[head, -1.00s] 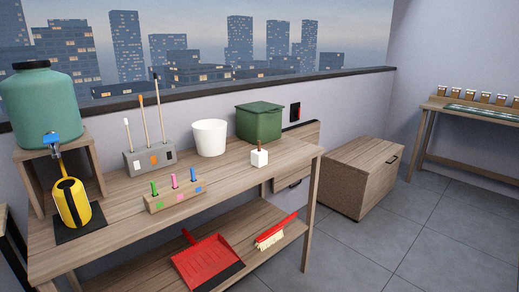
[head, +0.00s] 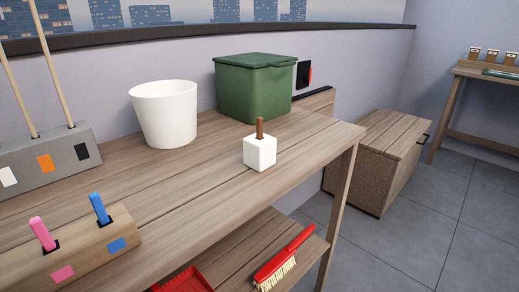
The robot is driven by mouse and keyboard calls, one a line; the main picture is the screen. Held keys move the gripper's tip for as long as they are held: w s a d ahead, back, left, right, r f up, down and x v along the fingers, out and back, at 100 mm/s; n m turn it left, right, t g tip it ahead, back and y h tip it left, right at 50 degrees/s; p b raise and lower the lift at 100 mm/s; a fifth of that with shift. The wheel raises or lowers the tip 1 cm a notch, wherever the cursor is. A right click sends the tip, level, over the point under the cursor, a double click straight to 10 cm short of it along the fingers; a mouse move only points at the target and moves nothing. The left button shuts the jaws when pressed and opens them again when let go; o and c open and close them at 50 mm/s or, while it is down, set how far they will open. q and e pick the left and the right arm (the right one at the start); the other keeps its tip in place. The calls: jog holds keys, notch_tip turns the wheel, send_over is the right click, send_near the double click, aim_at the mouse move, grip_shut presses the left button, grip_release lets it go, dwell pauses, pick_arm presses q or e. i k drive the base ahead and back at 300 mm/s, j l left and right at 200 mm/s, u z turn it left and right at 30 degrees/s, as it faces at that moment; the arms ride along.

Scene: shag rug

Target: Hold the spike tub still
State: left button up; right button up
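A small white cube-shaped tub (head: 260,154) with a brown spike (head: 260,128) upright in its top stands near the front edge of the wooden bench (head: 200,180), towards its right end; it looks like the spike tub. Its inside cannot be seen. Nothing touches its visible sides. Neither of my grippers shows in the head view.
A white bucket (head: 165,115) and a green lidded bin (head: 250,90) stand behind it. A grey block with rods (head: 45,160) and a wooden block with coloured pegs (head: 80,250) are at left. A red brush (head: 285,255) lies on the lower shelf. Bare bench surrounds the tub.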

aim_at(260, 120)
jog(key=u, duration=0.5)
jog(key=i+l+u, duration=0.15)
jog(key=l+u, duration=0.6)
jog(key=l, duration=0.15)
jog(key=i+l+u, duration=0.15)
jog(key=l, duration=0.75)
jog(key=l+u, duration=0.1)
jog(key=l, duration=0.8)
